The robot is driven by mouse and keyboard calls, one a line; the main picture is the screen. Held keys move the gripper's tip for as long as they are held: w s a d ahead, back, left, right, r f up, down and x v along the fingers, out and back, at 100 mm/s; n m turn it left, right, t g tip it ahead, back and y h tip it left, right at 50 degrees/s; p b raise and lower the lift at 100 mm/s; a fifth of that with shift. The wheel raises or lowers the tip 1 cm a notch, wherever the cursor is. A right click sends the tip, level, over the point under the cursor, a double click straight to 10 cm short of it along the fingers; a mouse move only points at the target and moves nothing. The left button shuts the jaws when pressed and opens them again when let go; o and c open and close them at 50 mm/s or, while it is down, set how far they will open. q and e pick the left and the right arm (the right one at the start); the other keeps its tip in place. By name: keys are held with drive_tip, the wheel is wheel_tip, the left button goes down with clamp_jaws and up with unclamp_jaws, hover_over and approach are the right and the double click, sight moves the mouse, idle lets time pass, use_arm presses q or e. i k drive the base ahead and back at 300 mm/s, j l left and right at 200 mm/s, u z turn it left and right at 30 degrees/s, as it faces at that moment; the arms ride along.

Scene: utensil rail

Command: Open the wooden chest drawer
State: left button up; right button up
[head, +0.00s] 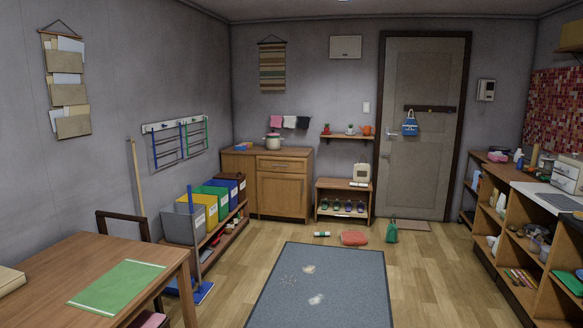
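The wooden chest (298,194) stands against the back wall, left of the low shoe shelf. Its drawer (283,167) is at the top of the front, above a cupboard door (283,194). The drawer looks shut, its front flush with the chest, with a small handle on it. A pot (272,142) and a small box with blue and pink on it (242,146) sit on the chest top. Neither of my grippers is in view.
Coloured bins (203,203) on a low rack stand at left, near the chest. A blue-grey rug (330,285) covers the mid floor. A table (50,262) fills the lower left.

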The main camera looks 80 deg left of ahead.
sight(295, 165)
drive_tip(key=u, duration=2.8)
drive_tip(key=i+z, duration=0.15)
drive_tip(key=i, duration=5.45)
drive_tip(key=l, duration=0.1)
